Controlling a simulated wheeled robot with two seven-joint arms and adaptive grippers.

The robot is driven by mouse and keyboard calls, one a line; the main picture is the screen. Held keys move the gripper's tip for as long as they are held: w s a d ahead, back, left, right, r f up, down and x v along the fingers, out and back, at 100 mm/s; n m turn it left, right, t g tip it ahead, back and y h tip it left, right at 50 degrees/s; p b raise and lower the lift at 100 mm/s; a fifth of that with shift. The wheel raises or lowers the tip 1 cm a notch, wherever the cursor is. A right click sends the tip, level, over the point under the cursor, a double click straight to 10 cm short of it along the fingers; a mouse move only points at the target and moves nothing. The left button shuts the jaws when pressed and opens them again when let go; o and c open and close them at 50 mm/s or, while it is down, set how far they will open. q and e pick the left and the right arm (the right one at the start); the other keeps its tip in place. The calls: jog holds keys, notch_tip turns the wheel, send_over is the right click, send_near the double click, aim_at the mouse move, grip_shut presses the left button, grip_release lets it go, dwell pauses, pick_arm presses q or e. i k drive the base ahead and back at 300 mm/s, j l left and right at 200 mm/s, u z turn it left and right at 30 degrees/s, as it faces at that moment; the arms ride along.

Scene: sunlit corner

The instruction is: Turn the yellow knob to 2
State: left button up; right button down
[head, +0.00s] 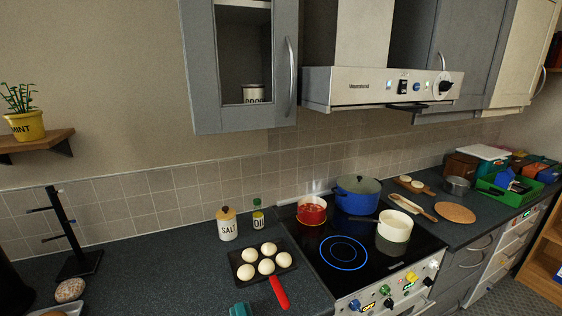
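The yellow knob (411,277) is on the light front panel of the stove (322,276), below the right part of the cooktop. It is small here, and I cannot read its pointer or the number it is set to. A blue knob (355,304) and a green knob (385,290) are on the same panel to its left. Small lit displays and dark knobs sit among them. Neither of my grippers is in view.
A cream pot (394,229) with a handle stands above the panel. A blue pot (358,193) and a red pot (311,210) are behind. A blue ring (344,252) glows front left.

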aim_at(411, 276)
jog(key=k+l, duration=0.15)
jog(key=l, duration=0.25)
jog(key=k+l+u, duration=0.1)
jog(key=l, duration=0.3)
jog(key=k+l, duration=0.25)
jog(key=l, duration=0.15)
jog(key=k+l, duration=0.2)
jog(key=l, duration=0.2)
jog(key=k+l+u, duration=0.1)
jog(key=l, duration=0.3)
jog(key=k+l, duration=0.25)
jog(key=l+u, duration=0.05)
jog(key=l, duration=0.1)
